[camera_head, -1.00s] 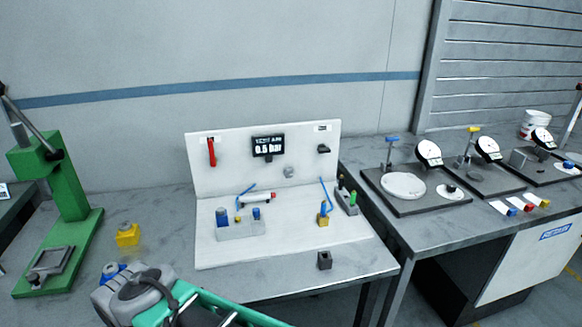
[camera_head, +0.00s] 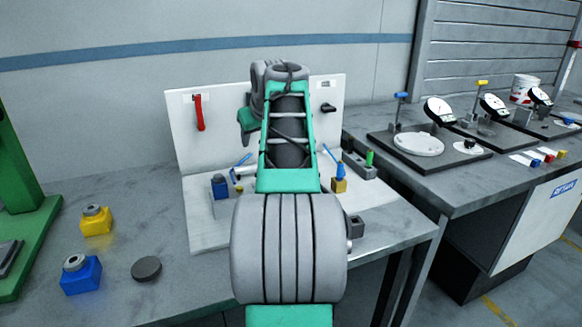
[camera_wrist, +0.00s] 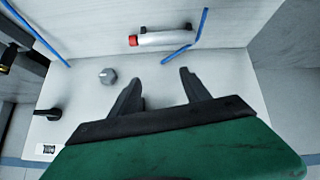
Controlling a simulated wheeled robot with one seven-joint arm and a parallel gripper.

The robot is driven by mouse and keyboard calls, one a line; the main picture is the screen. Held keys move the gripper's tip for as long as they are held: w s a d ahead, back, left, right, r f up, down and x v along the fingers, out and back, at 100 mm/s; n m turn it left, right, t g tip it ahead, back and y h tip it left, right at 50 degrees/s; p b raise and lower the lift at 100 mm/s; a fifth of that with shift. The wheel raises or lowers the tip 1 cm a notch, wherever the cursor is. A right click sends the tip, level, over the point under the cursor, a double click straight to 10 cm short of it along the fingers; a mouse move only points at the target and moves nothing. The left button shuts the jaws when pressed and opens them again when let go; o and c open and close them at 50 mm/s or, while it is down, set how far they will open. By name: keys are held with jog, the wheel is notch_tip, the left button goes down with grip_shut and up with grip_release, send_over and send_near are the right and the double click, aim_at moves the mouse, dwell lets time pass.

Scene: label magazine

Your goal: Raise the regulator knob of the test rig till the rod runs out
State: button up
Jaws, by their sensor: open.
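The test rig is a white panel with a base (camera_head: 190,160) on the bench. In the wrist view, the grey regulator knob (camera_wrist: 108,76) sits on the panel, left of my gripper (camera_wrist: 158,84). My gripper is open and empty, its two dark fingers apart and not around the knob. The silver cylinder (camera_wrist: 165,40) has a red tip (camera_wrist: 133,41) close against its body, beyond the fingers. In the head view my arm hides the knob, the pressure display and most of the cylinder.
A black lever (camera_wrist: 47,114) is on the panel near the knob. Blue tubes (camera_wrist: 183,48) run near the cylinder. A red handle (camera_head: 198,113) hangs on the panel's left. Blue (camera_head: 81,273) and yellow (camera_head: 96,220) blocks and a dark disc (camera_head: 146,269) are on the bench.

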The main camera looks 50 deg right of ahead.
jog(key=s+d+h+b, duration=0.15)
jog(key=s+d, duration=0.35)
jog(key=d, duration=0.5)
jog(key=shift+m, duration=0.4)
jog(key=x, duration=0.7)
jog(key=shift+w+d+r+b, duration=0.1)
jog(key=shift+w+d+b, duration=0.05)
jog(key=shift+w+b, duration=0.25)
jog(key=shift+c, duration=0.3)
grip_shut()
